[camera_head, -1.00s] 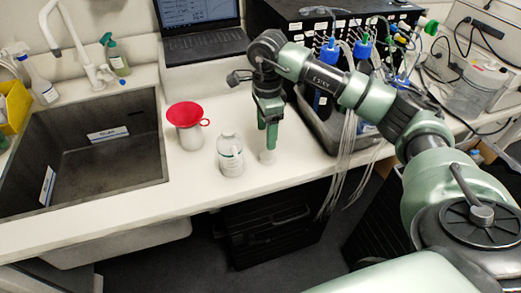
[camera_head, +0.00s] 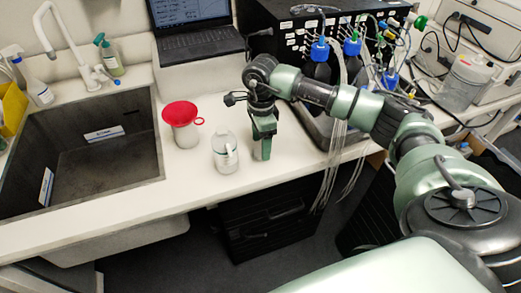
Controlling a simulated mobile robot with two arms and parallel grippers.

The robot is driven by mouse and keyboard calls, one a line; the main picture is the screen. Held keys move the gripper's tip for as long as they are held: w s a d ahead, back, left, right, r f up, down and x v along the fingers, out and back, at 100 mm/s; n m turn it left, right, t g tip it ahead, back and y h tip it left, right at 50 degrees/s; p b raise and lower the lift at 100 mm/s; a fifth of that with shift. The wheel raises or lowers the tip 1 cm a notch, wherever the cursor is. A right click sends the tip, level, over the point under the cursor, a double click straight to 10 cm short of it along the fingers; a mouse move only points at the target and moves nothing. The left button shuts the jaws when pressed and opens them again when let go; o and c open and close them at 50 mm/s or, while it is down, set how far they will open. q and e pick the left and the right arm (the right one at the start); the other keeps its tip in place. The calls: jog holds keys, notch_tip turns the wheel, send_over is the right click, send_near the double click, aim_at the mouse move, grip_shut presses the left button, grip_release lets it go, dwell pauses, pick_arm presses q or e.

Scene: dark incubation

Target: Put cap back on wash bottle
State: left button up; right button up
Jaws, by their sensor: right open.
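The wash bottle (camera_head: 225,154), whitish and see-through, stands upright on the white bench, right of the red funnel. Its mouth is too small to make out. My right gripper (camera_head: 262,153) points down just right of the bottle, apart from it, with its green fingers low over the bench. It is open. I cannot make out the cap now; the right gripper covers the spot where a small pale round piece showed before. My left gripper is not in view.
A red funnel (camera_head: 180,113) sits in a pale vessel behind and left of the bottle. The sink (camera_head: 95,190) lies further left. A laptop (camera_head: 195,38) stands behind. Blue-capped bottles with tubing (camera_head: 345,80) crowd the right. The bench's front edge is close to the bottle.

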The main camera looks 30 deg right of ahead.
notch_tip(320, 180, down, 2)
jog(key=shift+s, duration=0.1)
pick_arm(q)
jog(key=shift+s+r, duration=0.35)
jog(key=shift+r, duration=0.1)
pick_arm(e)
jog(key=shift+f, duration=0.25)
grip_shut()
jog(key=shift+r, duration=0.1)
jog(key=shift+r, duration=0.55)
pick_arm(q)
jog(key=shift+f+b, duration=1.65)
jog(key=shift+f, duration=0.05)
pick_arm(e)
notch_tip(320, 180, up, 19)
